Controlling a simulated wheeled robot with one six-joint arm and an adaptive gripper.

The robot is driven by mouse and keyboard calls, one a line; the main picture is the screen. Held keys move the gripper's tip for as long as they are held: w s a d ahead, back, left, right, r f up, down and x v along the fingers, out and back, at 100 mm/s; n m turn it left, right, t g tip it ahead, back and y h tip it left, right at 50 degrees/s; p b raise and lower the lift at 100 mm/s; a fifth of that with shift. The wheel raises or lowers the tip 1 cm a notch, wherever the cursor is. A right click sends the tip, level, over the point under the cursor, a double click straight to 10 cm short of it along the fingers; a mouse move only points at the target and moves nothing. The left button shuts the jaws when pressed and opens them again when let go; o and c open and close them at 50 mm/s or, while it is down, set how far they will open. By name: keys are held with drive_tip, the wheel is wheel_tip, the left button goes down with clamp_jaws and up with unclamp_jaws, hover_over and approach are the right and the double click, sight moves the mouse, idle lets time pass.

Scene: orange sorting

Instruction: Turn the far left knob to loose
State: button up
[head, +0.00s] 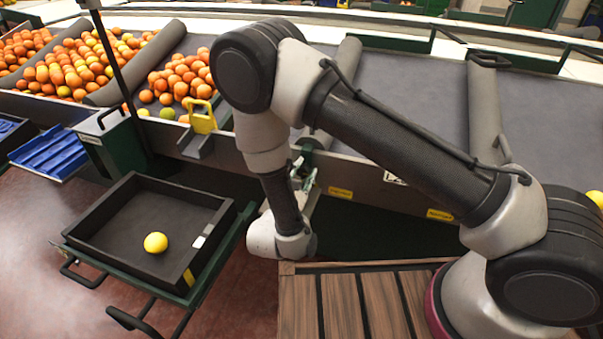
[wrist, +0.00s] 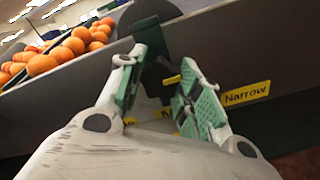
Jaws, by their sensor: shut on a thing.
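In the head view my gripper (head: 303,178) is at the conveyor's front wall, and the knob cannot be made out there.
Oranges (head: 182,78) lie in lanes at the left, near a yellow bracket (head: 202,118). A black tray (head: 120,222) holding one yellow fruit (head: 155,243) stands below left of my arm. A slatted wooden deck (head: 340,305) is in front. More yellow labels (head: 440,215) mark the wall rightward.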

drive_tip(key=shift+a+n, duration=0.1)
drive_tip(key=shift+n, duration=0.2)
drive_tip(key=n, duration=1.3)
drive_tip(key=shift+f, duration=0.1)
drive_tip(key=shift+n, duration=2.1)
drive_tip(key=shift+f, duration=0.15)
drive_tip(key=o, duration=1.1)
drive_tip(key=shift+c, duration=0.2)
